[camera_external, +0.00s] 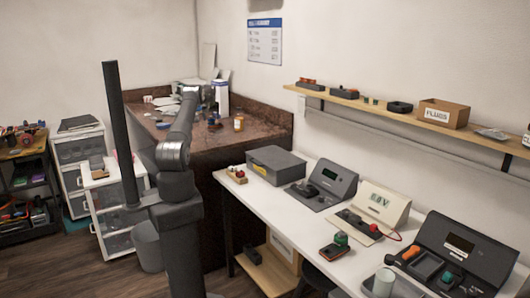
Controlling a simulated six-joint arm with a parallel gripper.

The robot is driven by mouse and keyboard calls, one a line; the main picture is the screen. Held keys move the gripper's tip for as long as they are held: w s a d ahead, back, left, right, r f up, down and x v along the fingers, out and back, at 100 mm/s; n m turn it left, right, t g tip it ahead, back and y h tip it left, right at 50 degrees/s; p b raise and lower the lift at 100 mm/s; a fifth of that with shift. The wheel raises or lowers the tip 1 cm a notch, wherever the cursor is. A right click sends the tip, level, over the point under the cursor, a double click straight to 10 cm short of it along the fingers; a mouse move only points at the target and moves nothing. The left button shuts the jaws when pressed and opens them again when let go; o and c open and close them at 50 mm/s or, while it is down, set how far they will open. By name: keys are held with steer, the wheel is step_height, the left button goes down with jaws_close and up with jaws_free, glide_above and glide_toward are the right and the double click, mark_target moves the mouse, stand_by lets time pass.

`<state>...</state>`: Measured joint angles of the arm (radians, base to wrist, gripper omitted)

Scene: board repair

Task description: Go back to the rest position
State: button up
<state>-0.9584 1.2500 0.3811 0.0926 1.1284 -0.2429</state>
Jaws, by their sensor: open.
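My arm rises from its dark base in the middle left of the external view and reaches away over the brown counter (262,132) in the corner. My gripper (208,97) is at the far end of the arm, small and partly hidden by the grey forearm. It is open, above the counter among small items. I cannot make out anything between its fingers.
A white workbench (262,204) with several instruments runs along the right wall, under a wooden shelf (375,106). A white drawer cart (112,215) stands left.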

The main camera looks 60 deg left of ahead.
step_height(320, 180, up, 9)
steer(key=shift+f, duration=0.1)
steer(key=w+d+r+m, duration=0.1)
steer(key=w+d+r, duration=0.35)
steer(key=d, duration=0.35)
steer(key=w+d+r, duration=0.4)
steer(key=w+d, duration=0.1)
steer(key=d, duration=0.2)
steer(key=w+d+f+m+t+h, duration=0.1)
steer(key=w+d+f+m, duration=0.2)
steer(key=w+d+f, duration=0.6)
steer(key=w+d+f+m+t+h, duration=0.15)
steer(key=w+d+m, duration=0.25)
steer(key=d, duration=0.9)
steer(key=w+d+f+m, duration=0.1)
steer(key=d+f+m, duration=0.1)
steer(key=d, duration=1)
steer(key=w+d+f+m+h, duration=0.1)
steer(key=w+d+f+m, duration=0.1)
steer(key=d, duration=1)
steer(key=shift+w+d+f+m, duration=0.2)
steer(key=shift+w+f+m, duration=0.1)
steer(key=shift+f, duration=0.55)
steer(key=shift+o, duration=0.2)
steer(key=shift+t, duration=0.25)
